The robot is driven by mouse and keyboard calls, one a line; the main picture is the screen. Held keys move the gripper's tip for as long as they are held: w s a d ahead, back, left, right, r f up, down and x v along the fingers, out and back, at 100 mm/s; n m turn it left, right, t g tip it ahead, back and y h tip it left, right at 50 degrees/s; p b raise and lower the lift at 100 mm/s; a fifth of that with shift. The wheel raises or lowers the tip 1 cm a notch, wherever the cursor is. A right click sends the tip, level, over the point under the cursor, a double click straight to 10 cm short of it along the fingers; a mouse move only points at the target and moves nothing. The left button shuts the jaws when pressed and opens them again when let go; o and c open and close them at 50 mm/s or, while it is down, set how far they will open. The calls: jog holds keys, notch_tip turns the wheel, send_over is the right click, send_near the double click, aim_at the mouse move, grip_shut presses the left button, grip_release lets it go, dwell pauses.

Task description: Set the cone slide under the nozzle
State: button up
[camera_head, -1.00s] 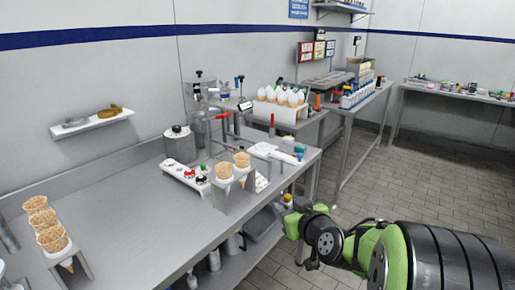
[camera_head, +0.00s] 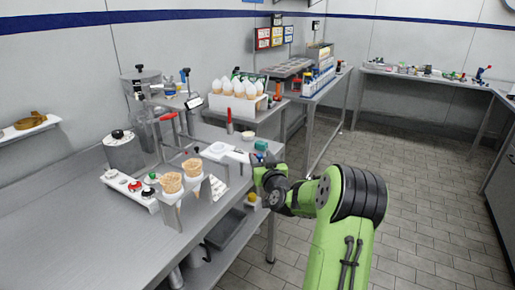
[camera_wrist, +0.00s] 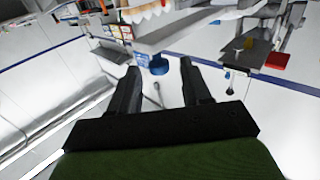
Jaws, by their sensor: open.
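A metal cone stand (camera_head: 188,205) with two waffle cones (camera_head: 171,182) stands at the front edge of the steel counter. Behind it is a dispenser-like fixture with a clear canister (camera_head: 142,120) and a red handle (camera_head: 167,117); I cannot make out the nozzle for certain. A white flat piece with a round recess (camera_head: 222,151) lies right of the cones; I cannot tell whether it is the cone slide. My gripper (camera_head: 258,178) is at the counter's right front edge, right of the cones.
A white panel with coloured knobs (camera_head: 130,184) sits left of the cones. A red bottle (camera_head: 229,122) and a teal block (camera_head: 261,145) stand near the counter's right end. A white rack of cones (camera_head: 238,103) is behind. The counter's left part is bare.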

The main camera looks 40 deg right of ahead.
jog(key=x, duration=0.4)
jog(key=shift+w, duration=0.15)
grip_shut()
